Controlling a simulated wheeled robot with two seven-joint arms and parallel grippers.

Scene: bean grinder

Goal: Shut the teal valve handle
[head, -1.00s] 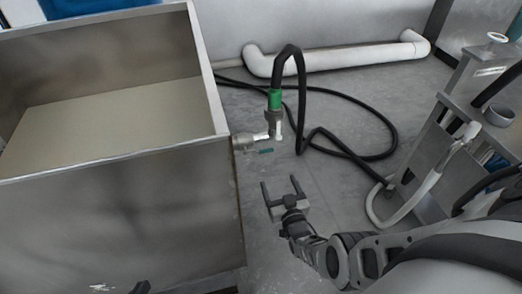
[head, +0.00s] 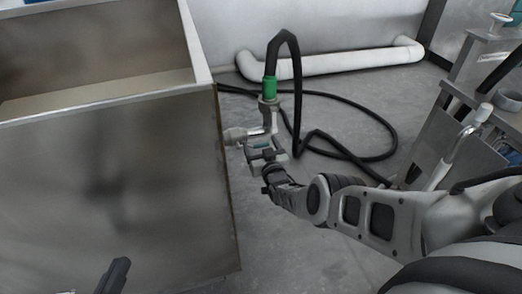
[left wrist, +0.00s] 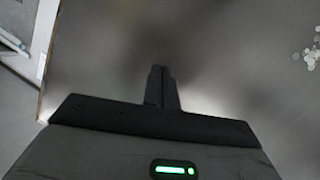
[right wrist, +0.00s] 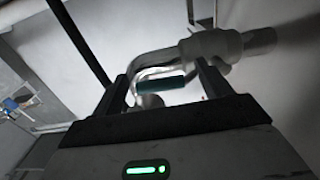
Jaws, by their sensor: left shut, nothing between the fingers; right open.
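The teal valve handle (head: 261,146) sits on a metal valve (head: 236,135) on the right side of the steel tank. My right gripper (head: 262,150) is at the handle, partly covering it. In the right wrist view the teal handle (right wrist: 161,84) shows between the two spread fingers of my right gripper (right wrist: 164,85), beneath the curved pipe fitting (right wrist: 212,45). I cannot tell whether a finger touches it. My left gripper (head: 121,266) is low at the bottom left, in front of the tank; the left wrist view shows its fingers (left wrist: 160,86) shut and empty.
The steel tank (head: 110,200) fills the left. A black hose (head: 298,95) with a green collar (head: 270,90) rises from the valve and loops over the floor. A white pipe (head: 330,63) runs along the wall. A metal cart (head: 440,150) stands at right.

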